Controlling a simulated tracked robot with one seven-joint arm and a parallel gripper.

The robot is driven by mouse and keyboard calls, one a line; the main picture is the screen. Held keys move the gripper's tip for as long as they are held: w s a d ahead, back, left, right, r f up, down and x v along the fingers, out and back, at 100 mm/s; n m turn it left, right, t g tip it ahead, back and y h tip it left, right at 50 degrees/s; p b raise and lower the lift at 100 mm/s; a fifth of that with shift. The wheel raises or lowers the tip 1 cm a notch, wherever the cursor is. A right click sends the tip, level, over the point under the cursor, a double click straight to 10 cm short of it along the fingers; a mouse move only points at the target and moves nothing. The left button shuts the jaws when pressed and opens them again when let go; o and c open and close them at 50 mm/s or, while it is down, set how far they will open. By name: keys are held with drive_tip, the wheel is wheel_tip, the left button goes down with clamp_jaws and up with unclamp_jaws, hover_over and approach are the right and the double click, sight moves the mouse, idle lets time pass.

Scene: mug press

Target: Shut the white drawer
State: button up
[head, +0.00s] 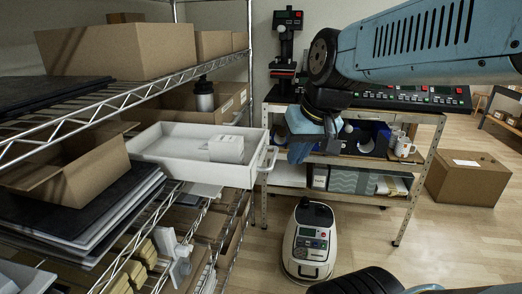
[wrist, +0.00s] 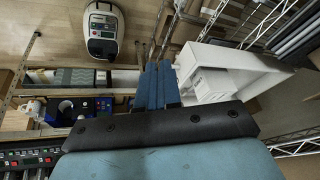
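The white drawer (head: 165,143) sticks out from the shelf rack in the head view, with its front and handle (head: 268,158) facing right. A small white box (head: 226,149) lies in it. The drawer (wrist: 235,58) also shows in the wrist view, right of my fingers. My gripper (head: 303,150) is in front of the drawer front, to the right of the handle and apart from it in the head view. In the wrist view my gripper's (wrist: 158,82) blue fingers lie side by side, shut, with nothing seen between them.
A wire rack with cardboard boxes (head: 120,48) and dark panels is on the left. A bench with mugs (head: 403,148) and control panels stands behind my arm. A white machine (head: 310,240) stands on the floor, and a cardboard box (head: 467,178) sits at right. Floor between is clear.

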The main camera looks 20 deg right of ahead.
drive_tip(key=w+y, duration=0.1)
drive_tip(key=w, duration=0.1)
drive_tip(key=w+d+m+g+y, duration=0.1)
drive_tip(key=w, duration=0.2)
drive_tip(key=w+d+f+m+y, duration=0.1)
drive_tip(key=w, duration=0.1)
drive_tip(key=shift+w+d+y, duration=0.1)
drive_tip(key=shift+w+y, duration=0.2)
drive_tip(key=shift+w, duration=0.1)
clamp_jaws()
drive_tip(key=m+t+y, duration=0.1)
drive_tip(key=m+y, duration=0.2)
approach(262, 154)
drive_tip(key=x, duration=0.6)
drive_tip(key=shift+s+d, duration=0.1)
